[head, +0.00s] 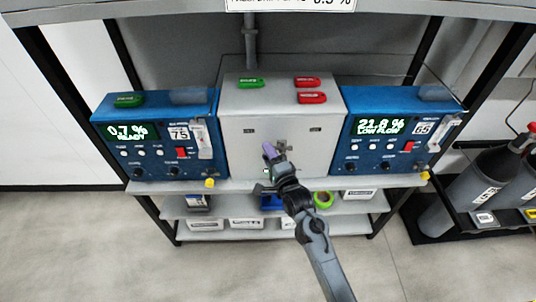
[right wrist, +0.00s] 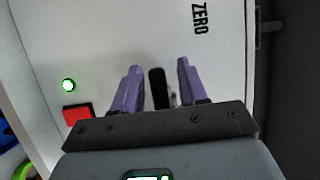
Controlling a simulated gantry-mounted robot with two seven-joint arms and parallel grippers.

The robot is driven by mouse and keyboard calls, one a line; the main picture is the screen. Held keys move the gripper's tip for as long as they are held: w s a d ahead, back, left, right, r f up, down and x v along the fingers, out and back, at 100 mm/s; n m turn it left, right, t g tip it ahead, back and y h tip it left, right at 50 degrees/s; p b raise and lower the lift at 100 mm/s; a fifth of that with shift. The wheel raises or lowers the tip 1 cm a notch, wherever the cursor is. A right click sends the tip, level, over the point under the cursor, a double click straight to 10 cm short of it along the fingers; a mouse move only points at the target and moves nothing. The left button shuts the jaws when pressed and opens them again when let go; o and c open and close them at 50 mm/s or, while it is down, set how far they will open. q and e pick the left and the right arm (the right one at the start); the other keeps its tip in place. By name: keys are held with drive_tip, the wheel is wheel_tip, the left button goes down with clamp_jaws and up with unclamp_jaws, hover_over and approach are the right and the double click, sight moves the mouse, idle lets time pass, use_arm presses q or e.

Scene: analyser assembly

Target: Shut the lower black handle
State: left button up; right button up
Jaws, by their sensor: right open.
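The white-grey central panel box (head: 245,125) stands between two blue analysers. A short black handle (right wrist: 157,88) shows in the right wrist view, standing out against the panel beside the word ZERO. My right gripper (head: 268,151) is at the lower front of the panel, its purple fingers towards it. In the right wrist view, the open fingers (right wrist: 158,82) lie one on each side of the black handle, with gaps on both sides. The gripper body hides the handle's lower end. In the head view my gripper and arm hide much of this area. My left gripper is not in view.
The left analyser (head: 155,135) reads 0.7 % READY; the right analyser (head: 398,135) reads 21.8 % LOW FLOW. Green and red tags lie on top of the box. Gas cylinders (head: 470,185) stand at right.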

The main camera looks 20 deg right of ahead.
drive_tip(key=shift+w, duration=0.3)
clamp_jaws()
